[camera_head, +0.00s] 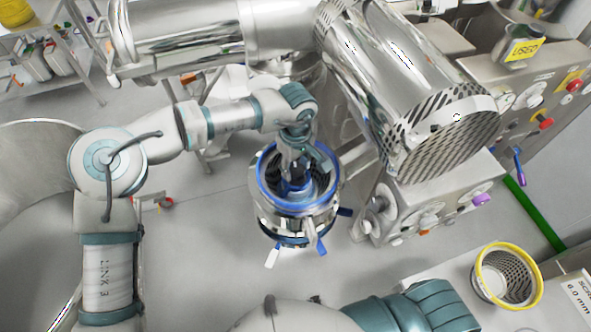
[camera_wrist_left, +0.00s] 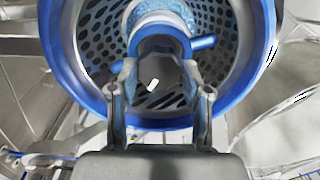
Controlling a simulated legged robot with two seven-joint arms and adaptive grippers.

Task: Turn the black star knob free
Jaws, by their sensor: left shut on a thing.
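The black star knob (camera_wrist_left: 162,76) sits at the centre of a round, blue-rimmed housing. In the left wrist view it is a dark shape with a small white mark, between my two fingers. My left gripper (camera_wrist_left: 160,98) is shut on it, one finger on each side; the gripper (camera_head: 297,170) also shows in the head view, reaching down into the housing. The blue-rimmed housing (camera_head: 263,190) has a perforated screen inside (camera_wrist_left: 100,35) and a blue hub with a short blue bar (camera_wrist_left: 204,42). In the head view the knob is mostly hidden by my gripper. My right gripper is out of view.
A large steel cylinder (camera_head: 390,60) with a slotted end stands close right of the housing. A control box (camera_head: 440,195) with knobs is beside it. A yellow-rimmed perforated basket (camera_head: 507,275) rests on a surface at lower right. Blue and white handles stick out below the housing.

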